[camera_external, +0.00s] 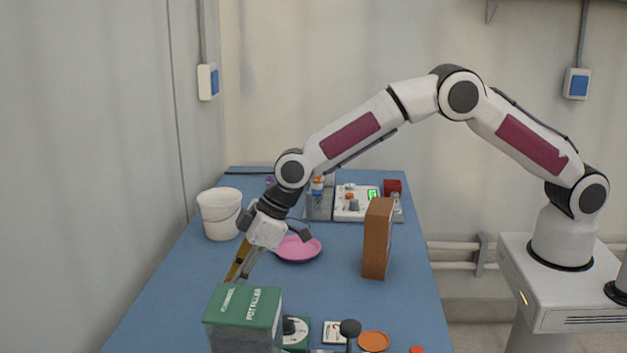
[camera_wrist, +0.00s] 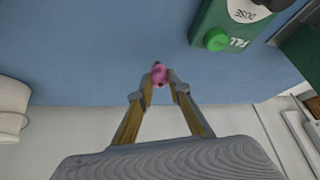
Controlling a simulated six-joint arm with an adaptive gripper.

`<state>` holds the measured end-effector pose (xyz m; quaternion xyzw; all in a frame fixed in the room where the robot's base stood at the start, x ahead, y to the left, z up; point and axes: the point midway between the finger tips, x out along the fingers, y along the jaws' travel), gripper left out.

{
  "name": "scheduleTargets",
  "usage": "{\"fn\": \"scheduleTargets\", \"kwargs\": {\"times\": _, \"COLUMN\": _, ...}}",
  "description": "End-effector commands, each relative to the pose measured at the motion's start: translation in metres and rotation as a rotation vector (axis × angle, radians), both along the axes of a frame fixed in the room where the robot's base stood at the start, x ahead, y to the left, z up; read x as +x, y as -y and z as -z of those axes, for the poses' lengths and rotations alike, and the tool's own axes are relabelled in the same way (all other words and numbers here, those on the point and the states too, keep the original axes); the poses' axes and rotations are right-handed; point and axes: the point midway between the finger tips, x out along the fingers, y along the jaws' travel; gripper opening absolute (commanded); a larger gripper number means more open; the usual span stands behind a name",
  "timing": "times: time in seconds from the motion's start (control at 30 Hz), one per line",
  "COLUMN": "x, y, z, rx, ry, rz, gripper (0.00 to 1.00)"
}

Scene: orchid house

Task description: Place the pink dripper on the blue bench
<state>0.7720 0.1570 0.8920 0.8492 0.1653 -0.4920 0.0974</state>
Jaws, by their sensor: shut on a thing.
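The pink dripper (camera_wrist: 160,76) shows in the wrist view as a small pink piece with a dark part, between the fingertips of my gripper (camera_wrist: 160,84). My gripper is shut on it. In the external view my gripper (camera_external: 237,270) points down over the left side of the blue bench (camera_external: 190,298), behind the green-lidded box; the dripper is hidden there. The blue bench also fills the upper part of the wrist view (camera_wrist: 95,60). I cannot tell whether the dripper touches the bench.
A green-lidded box (camera_external: 243,306) stands in front of my gripper. A white bucket (camera_external: 219,215) is behind it, left. A pink dish (camera_external: 298,250) and a brown upright box (camera_external: 377,238) stand to the right. A green item (camera_wrist: 233,30) lies near the fingertips in the wrist view.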

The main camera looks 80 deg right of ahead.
Motion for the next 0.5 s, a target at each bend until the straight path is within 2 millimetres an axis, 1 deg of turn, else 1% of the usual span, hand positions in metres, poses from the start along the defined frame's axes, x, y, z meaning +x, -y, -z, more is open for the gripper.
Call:
{"fn": "scheduleTargets", "kwargs": {"times": 0.03, "x": -0.0004, "y": 0.0001, "z": 0.0072, "rx": -0.001, "ry": -0.002, "rz": 0.0, "gripper": 0.07}}
{"fn": "scheduleTargets", "kwargs": {"times": 0.17, "x": -0.0001, "y": 0.0001, "z": 0.0154, "rx": 0.0, "ry": 0.0, "rz": -0.001, "gripper": 0.07}}
{"fn": "scheduleTargets", "kwargs": {"times": 0.5, "x": 0.0001, "y": 0.0, "z": 0.017, "rx": 0.0, "ry": 0.001, "rz": 0.0, "gripper": 0.07}}
